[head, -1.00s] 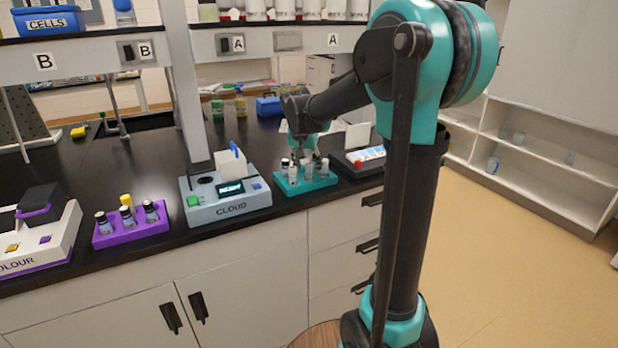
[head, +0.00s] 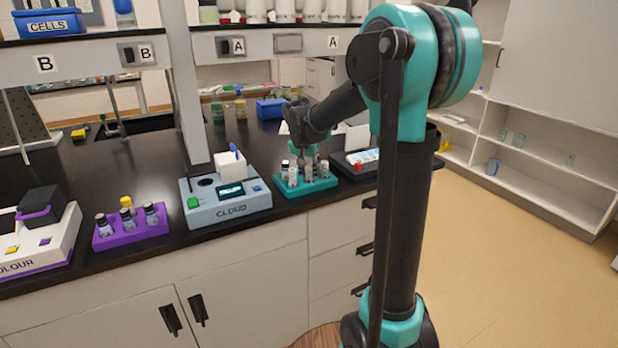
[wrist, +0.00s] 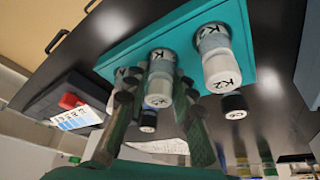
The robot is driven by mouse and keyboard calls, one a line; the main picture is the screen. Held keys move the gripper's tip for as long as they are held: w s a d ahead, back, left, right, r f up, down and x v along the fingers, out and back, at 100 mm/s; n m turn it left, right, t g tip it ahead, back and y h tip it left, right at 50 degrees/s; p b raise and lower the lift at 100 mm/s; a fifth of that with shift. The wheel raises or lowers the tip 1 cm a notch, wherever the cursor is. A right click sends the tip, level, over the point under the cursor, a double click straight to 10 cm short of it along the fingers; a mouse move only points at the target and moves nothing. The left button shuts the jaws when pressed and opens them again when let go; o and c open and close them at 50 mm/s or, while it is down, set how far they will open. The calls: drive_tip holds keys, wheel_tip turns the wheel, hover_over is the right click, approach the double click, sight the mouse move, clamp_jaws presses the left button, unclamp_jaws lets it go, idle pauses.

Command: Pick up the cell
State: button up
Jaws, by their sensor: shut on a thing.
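The cells look like small capped vials with K labels, standing in a teal rack (head: 318,187) on the bench; the rack also shows in the wrist view (wrist: 120,55). My gripper (head: 305,166) points down over the rack. In the wrist view my gripper (wrist: 161,84) has a finger on each side of one white-capped cell (wrist: 159,92) and is shut on it. Its lower end is at the rack, and I cannot tell whether it has risen. A second white-capped cell (wrist: 215,62), marked K2, stands close beside it. Dark-capped cells (wrist: 235,106) are further back.
A purple rack (head: 132,234) holds several vials further left. A shelf post (head: 186,90) rises behind.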

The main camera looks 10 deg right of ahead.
wheel_tip(320, 180, up, 25)
idle(0.9)
wheel_tip(320, 180, up, 5)
hover_over(309, 166)
drive_tip(key=shift+w+f, duration=0.15)
drive_tip(key=shift+f, duration=2.35)
idle(0.6)
